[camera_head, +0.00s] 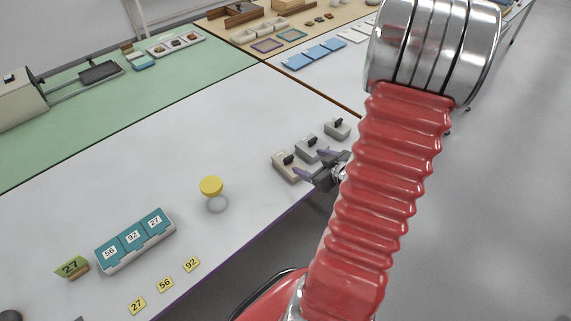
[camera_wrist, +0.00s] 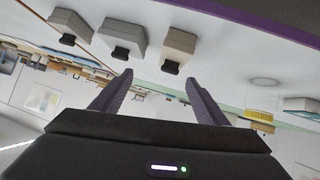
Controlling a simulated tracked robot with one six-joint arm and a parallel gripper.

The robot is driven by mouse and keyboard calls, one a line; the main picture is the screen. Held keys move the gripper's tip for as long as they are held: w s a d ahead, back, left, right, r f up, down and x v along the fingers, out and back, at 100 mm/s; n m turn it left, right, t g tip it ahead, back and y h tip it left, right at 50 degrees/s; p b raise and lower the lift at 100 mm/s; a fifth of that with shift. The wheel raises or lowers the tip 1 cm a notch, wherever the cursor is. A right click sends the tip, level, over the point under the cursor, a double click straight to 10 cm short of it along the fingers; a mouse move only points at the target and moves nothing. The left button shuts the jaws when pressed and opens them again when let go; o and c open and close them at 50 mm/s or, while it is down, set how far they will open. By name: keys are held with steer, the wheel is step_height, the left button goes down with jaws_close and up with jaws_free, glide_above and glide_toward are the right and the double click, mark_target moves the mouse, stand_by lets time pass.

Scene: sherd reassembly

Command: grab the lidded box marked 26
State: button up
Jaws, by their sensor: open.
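No box that reads 26 can be made out in either view. Three teal boxes, marked 56 (camera_head: 110,251), 92 (camera_head: 133,237) and 27 (camera_head: 155,222), stand side by side in a white tray (camera_head: 148,251) at the left of the white table. The blocks show tilted above the fingertips there.
A yellow-topped object (camera_head: 211,187) stands between tray and blocks. A green card marked 27 (camera_head: 70,267) and yellow tags 27 (camera_head: 137,306), 56 (camera_head: 165,284), 92 (camera_head: 191,265) lie around the tray.

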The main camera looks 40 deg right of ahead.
mark_target(290, 162)
steer(key=shift+s+a+f+m+t+y, duration=0.15)
steer(key=shift+s+a+f+t+y, duration=0.2)
steer(key=shift+s, duration=0.2)
steer(key=shift+s+a+f+m+t+y, duration=0.1)
steer(key=shift+s+a+f+m+t, duration=0.1)
steer(key=shift+s+t, duration=0.3)
steer(key=shift+s+a+f+m+t+y, duration=0.15)
steer(key=shift+s+a+f+t+y, duration=0.15)
steer(key=shift+s, duration=0.3)
steer(key=shift+x, duration=4.3)
steer(key=shift+w, duration=0.1)
steer(key=shift+x, duration=2.5)
steer(key=shift+d, duration=0.15)
steer(key=shift+r, duration=0.1)
steer(key=c, duration=1.2)
